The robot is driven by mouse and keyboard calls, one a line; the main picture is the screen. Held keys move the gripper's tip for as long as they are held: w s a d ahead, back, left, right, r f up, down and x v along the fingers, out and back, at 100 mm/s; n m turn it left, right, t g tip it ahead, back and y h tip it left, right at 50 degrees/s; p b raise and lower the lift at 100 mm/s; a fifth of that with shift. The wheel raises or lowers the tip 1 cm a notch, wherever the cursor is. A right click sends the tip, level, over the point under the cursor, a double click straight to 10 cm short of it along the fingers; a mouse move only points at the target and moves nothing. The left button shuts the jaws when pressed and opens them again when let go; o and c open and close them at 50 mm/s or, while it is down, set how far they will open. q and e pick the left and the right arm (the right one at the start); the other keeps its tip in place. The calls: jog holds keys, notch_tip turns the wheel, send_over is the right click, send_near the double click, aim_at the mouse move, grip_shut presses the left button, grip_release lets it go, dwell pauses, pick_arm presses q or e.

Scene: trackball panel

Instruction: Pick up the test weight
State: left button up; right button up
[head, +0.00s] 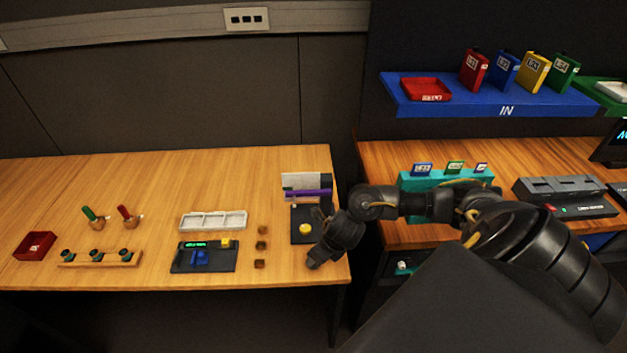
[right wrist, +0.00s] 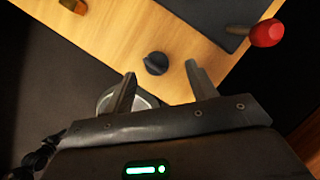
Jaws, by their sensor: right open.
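A small dark, rounded, knob-like piece (right wrist: 155,64) stands on the wooden table near its edge in the right wrist view; I take it for the test weight. In that view my right gripper (right wrist: 160,69) is open and empty, with the piece visible between and just beyond its fingertips. No contact with it shows. In the head view my right gripper (head: 314,264) is over the right front corner of the wooden table, and I cannot make out the piece there, likely hidden by the gripper. My left gripper is in neither view.
A dark panel (head: 301,238) with a yellow ball (head: 305,228) lies left of the gripper. A red ball-topped knob (right wrist: 267,33) stands near the right finger in the right wrist view. Several small brown blocks (head: 262,245) lie farther left. The table's front edge (head: 200,289) is close.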

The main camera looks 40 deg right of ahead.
jog(key=shift+a+p+x, duration=0.15)
jog(key=shift+x, duration=1.15)
jog(key=shift+a+p+x, duration=0.1)
jog(key=shift+p+x, duration=0.05)
jog(key=shift+x, duration=1.2)
jog(key=shift+s, duration=0.1)
grip_shut()
